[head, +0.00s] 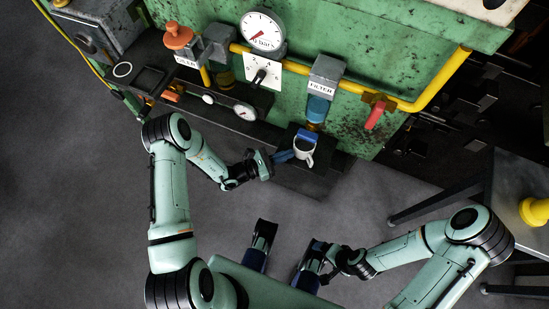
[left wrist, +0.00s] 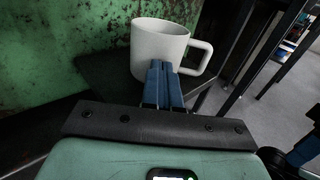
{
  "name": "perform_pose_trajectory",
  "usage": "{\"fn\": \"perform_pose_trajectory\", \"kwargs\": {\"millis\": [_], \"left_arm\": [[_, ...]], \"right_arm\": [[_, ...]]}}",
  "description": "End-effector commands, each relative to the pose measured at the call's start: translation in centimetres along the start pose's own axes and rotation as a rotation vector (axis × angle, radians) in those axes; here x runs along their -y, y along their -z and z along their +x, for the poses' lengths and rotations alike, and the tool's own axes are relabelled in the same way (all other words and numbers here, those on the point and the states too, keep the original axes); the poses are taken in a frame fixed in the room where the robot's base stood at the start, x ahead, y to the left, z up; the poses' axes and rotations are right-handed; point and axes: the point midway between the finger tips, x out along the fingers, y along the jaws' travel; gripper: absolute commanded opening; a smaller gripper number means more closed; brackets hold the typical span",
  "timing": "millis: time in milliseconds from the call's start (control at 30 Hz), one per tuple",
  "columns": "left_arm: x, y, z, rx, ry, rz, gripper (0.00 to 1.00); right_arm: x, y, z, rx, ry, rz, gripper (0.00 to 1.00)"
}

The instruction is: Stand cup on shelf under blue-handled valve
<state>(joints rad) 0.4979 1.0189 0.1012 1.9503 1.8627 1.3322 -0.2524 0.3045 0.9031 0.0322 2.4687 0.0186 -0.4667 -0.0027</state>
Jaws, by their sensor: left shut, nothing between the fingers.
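The white cup (head: 303,152) stands upright on the small dark shelf (head: 326,172) against the green machine. It is below the blue-handled valve (head: 306,136), which overlaps its top in the head view. My left gripper (head: 285,156) is shut and empty just left of the cup. In the left wrist view the cup (left wrist: 158,45) is upright with its handle to the right. The shut blue fingertips (left wrist: 160,66) overlap its lower front; I cannot tell whether they touch it. My right gripper (head: 319,247) is low in the head view, away from the shelf, its jaws unclear.
A filter unit (head: 325,75) hangs above the valve. A red-handled valve (head: 375,115) on the yellow pipe (head: 410,105) is to the right. Gauges (head: 263,32) and another dark ledge (head: 185,95) are to the left. A dark table frame (head: 450,195) stands at the right. The grey floor in front is open.

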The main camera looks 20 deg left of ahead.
Motion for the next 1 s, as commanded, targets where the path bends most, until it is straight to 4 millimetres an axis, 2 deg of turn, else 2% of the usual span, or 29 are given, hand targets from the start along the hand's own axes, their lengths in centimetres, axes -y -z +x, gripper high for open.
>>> {"fn": "perform_pose_trajectory", "kwargs": {"millis": [433, 633, 1000], "left_arm": [[0.0, 0.0, 0.6, 0.000, 0.000, -0.001, 0.00], [0.1, 0.0, 2.5, 0.001, 0.001, -0.002, 0.00], [-0.1, 0.0, 2.3, 0.000, 0.001, -0.001, 0.00]], "right_arm": [[0.0, 0.1, 0.1, -0.004, 0.000, 0.000, 1.00], [-0.1, 0.3, 0.2, -0.008, 0.000, 0.001, 1.00], [-0.1, 0.3, 0.1, -0.008, 0.000, 0.001, 1.00]]}}
